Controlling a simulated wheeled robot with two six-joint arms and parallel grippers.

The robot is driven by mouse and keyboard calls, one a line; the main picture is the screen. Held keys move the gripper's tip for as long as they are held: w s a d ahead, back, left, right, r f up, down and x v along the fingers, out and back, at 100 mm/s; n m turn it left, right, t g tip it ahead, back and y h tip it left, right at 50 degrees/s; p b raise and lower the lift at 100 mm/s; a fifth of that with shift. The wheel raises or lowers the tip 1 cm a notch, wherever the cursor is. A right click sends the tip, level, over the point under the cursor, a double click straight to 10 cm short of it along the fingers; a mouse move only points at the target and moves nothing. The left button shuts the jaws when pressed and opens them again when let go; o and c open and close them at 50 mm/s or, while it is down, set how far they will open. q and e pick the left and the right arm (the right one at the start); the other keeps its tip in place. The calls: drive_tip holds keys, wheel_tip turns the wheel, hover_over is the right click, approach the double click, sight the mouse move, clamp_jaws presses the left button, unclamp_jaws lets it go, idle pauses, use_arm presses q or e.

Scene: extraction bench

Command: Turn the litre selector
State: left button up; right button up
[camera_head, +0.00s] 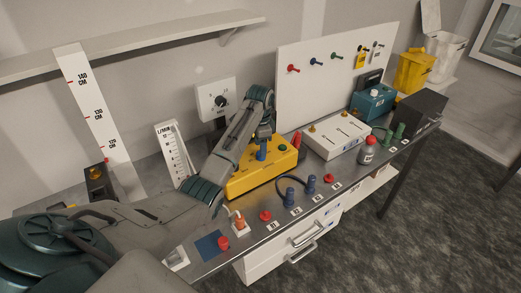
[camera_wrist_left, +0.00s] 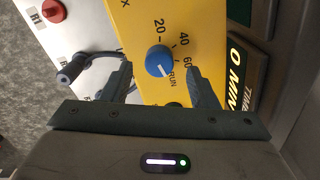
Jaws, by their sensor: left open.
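A blue knob (camera_wrist_left: 159,60) sits on a yellow box (camera_head: 250,178), with the marks 20, 40, 60 and RUN around it. Its white pointer line faces RUN. My left gripper (camera_head: 263,136) is open above the yellow box; in the left wrist view its fingertips lie on either side of the knob, apart from it. The blue knob also shows in the head view (camera_head: 261,154), just below the gripper. A black dial (camera_head: 221,102) is on a white wall plate behind; its lettering is too small to read. I cannot tell which is named the litre selector. My right gripper is out of view.
A white scale panel (camera_head: 174,152) stands left of the yellow box. Red and blue plugs (camera_head: 289,197) line the bench's front edge.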

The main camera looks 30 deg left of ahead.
use_arm(q)
wheel_tip(320, 180, down, 3)
drive_tip(key=shift+r+p, duration=0.15)
drive_tip(key=shift+p, duration=0.2)
drive_tip(key=shift+s, duration=0.1)
drive_tip(key=shift+f, duration=0.2)
drive_tip(key=shift+c, duration=0.2)
drive_tip(key=c, duration=0.9)
drive_tip(key=shift+c, duration=0.2)
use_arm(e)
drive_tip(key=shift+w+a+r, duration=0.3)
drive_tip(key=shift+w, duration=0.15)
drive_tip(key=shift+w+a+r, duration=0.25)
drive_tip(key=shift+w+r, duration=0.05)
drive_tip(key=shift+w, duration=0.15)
